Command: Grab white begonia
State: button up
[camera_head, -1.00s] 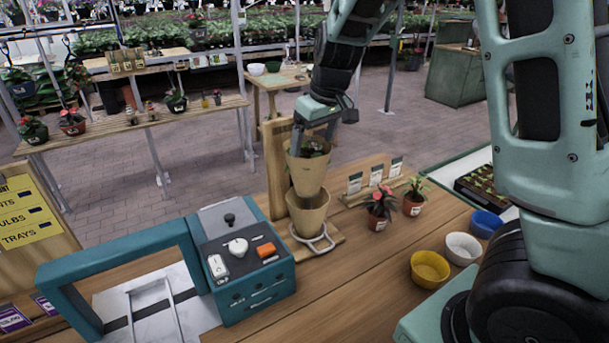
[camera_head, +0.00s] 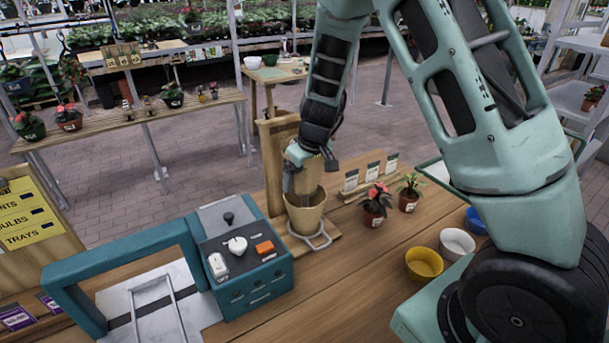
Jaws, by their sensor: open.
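I cannot pick out a white begonia for sure. On the bench stand a potted plant with pinkish-red flowers (camera_head: 374,203) and, just right of it, a smaller green potted plant with pale or reddish tips (camera_head: 410,191). My gripper (camera_head: 299,190) is open and points down at the mouth of a tan cone-shaped sleeve (camera_head: 306,219) in a wire ring stand. An upper tan sleeve (camera_head: 314,172) shows partly behind my gripper. Any plant in these sleeves is hidden. Whether the fingers touch the sleeves I cannot tell.
Yellow (camera_head: 424,265), white (camera_head: 457,244) and blue (camera_head: 477,219) bowls stand at the right by my arm. A teal box (camera_head: 256,287) with small items on top is left of the stand. Seed-packet cards (camera_head: 371,174) stand behind the plants. The front middle bench is clear.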

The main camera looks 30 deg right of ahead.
jog(key=shift+c, duration=0.4)
jog(key=c, duration=1.1)
jog(key=shift+c, duration=0.2)
